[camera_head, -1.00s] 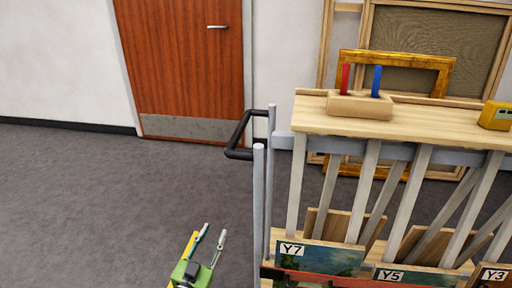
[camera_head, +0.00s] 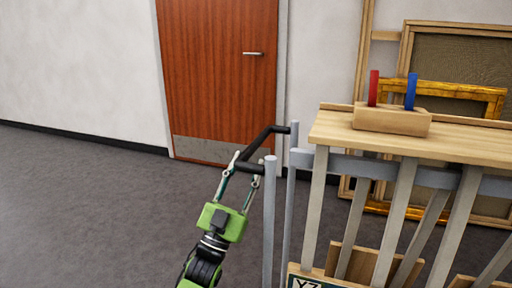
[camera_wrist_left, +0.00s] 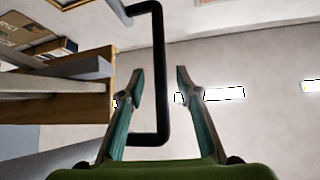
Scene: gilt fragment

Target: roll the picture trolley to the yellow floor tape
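The picture trolley (camera_head: 455,147) stands at the right in the head view, with a wooden top, grey slanted dividers and grey posts at its left end. Its black U-shaped handle (camera_head: 257,140) sticks out to the left. My left gripper (camera_head: 247,167), green, is at the handle's outer end, with its fingers apart. In the left wrist view, the handle bar (camera_wrist_left: 160,55) runs between the two open fingers (camera_wrist_left: 160,85), with gaps on both sides. My right gripper is not in view. No yellow floor tape shows.
A wooden block (camera_head: 392,120) with a red and a blue upright piece sits on the trolley's top. Frames (camera_head: 458,88) lean against the wall behind it. A brown door (camera_head: 220,70) is at the back. The grey floor (camera_head: 90,210) at the left is clear.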

